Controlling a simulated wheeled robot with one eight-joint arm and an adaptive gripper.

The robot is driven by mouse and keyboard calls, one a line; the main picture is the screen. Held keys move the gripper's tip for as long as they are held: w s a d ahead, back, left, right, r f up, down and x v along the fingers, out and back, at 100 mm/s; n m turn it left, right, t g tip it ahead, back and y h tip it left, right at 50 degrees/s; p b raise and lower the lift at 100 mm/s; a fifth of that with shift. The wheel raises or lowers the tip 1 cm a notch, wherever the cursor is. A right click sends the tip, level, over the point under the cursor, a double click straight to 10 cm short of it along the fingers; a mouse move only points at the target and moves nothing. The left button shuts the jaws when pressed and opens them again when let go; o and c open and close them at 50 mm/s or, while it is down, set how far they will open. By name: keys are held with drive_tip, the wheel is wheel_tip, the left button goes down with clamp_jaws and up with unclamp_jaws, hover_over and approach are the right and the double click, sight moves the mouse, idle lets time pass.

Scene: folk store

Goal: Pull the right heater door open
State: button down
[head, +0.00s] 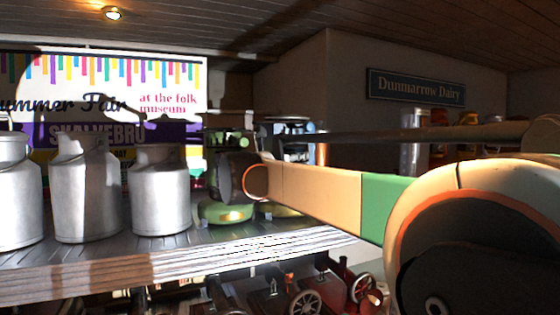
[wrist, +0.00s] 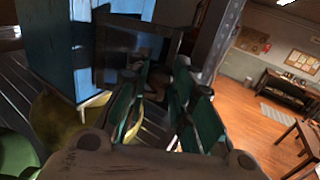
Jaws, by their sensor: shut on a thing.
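The right heater shows as a blue box-like body (wrist: 62,42) at the upper left of the wrist view. A dark brown panel, the heater door (wrist: 122,42), extends from its right side. How far the door stands open is hard to judge. My gripper (wrist: 163,75) has its green fingers at the door's right end, shut on it. The exact contact is in shadow. In the head view, part of a bluish heater (head: 290,128) shows behind my arm, which hides its door and my fingers.
Several metal milk cans (head: 160,190) stand at the left on the grey shelf (head: 80,262). A green appliance (head: 222,213) stands partly behind my arm. Toy-like vehicles (head: 305,300) sit below. The wrist view shows open wooden floor (wrist: 245,115) at the right.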

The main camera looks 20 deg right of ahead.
drive_tip(key=shift+w+a+r+m+g+h+p, duration=0.1)
drive_tip(key=shift+a+m+g+h+p, duration=0.3)
drive_tip(key=shift+a+m+g, duration=0.5)
drive_tip(key=shift+w+a+f+m+g+h+p, duration=0.1)
drive_tip(key=shift+a+m+g+h+p, duration=0.15)
drive_tip(key=shift+m+g+h, duration=0.7)
drive_tip(key=shift+w+a+r+m+g+h+p, duration=0.1)
drive_tip(key=shift+a+m+g+p, duration=0.3)
drive_tip(key=shift+g, duration=1.05)
drive_tip(key=shift+a, duration=0.3)
drive_tip(key=c, duration=1.4)
unclamp_jaws()
drive_tip(key=shift+d, duration=0.1)
drive_tip(key=shift+o, duration=0.2)
drive_tip(key=s+a, duration=0.1)
drive_tip(key=a, duration=1.1)
drive_tip(key=shift+s, duration=0.4)
drive_tip(key=shift+d, duration=0.1)
